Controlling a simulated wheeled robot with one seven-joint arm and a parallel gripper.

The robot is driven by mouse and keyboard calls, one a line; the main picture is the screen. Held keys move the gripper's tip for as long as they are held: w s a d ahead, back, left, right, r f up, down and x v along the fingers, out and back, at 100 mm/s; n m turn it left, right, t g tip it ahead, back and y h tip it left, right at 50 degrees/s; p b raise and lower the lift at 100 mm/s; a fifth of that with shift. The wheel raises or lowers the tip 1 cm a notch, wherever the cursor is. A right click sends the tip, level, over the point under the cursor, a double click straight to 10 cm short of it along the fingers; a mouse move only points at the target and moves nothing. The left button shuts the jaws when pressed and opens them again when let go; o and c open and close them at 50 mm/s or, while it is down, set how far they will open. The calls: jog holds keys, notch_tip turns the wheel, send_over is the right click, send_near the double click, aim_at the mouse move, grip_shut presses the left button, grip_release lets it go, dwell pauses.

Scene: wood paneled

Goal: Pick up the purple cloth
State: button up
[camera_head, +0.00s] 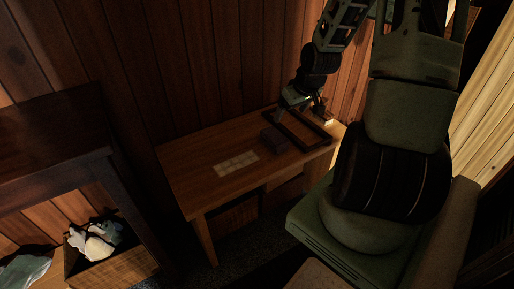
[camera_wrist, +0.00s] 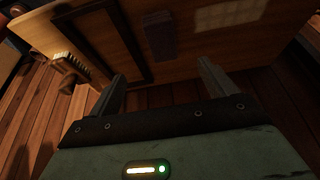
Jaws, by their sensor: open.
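A small dark purple-grey folded block, which looks like the purple cloth (camera_head: 273,138), lies on the wooden table beside a dark rectangular frame. In the wrist view the cloth (camera_wrist: 160,36) is at the top, beyond the fingertips. My gripper (camera_head: 284,106) is above the table's back edge, close to the cloth and frame. In the wrist view my gripper (camera_wrist: 161,72) has its two fingers wide apart with nothing between them. The fingers appear apart from the cloth. The light is dim, so the cloth's folds are hard to make out.
The dark frame (camera_wrist: 128,38) lies next to the cloth. A brush (camera_wrist: 72,68) is at the table's end. A pale tiled rectangle (camera_head: 236,164) lies on the table (camera_head: 190,165). A dark shelf (camera_head: 50,140) with a filled basket (camera_head: 118,268) stands left. The wood wall is close behind.

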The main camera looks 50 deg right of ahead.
aim_at(275, 136)
jog(key=b+x, duration=0.5)
jog(key=x, duration=0.7)
jog(key=shift+w, duration=0.15)
jog(key=b+x, duration=0.1)
jog(key=x, duration=0.1)
jog(key=b+x, duration=0.1)
jog(key=x, duration=0.1)
jog(key=shift+w+a, duration=0.1)
jog(key=shift+w, duration=0.4)
jog(key=shift+w+f, duration=0.2)
jog(key=shift+f, duration=0.15)
jog(key=shift+f, duration=0.2)
jog(key=c, duration=1.1)
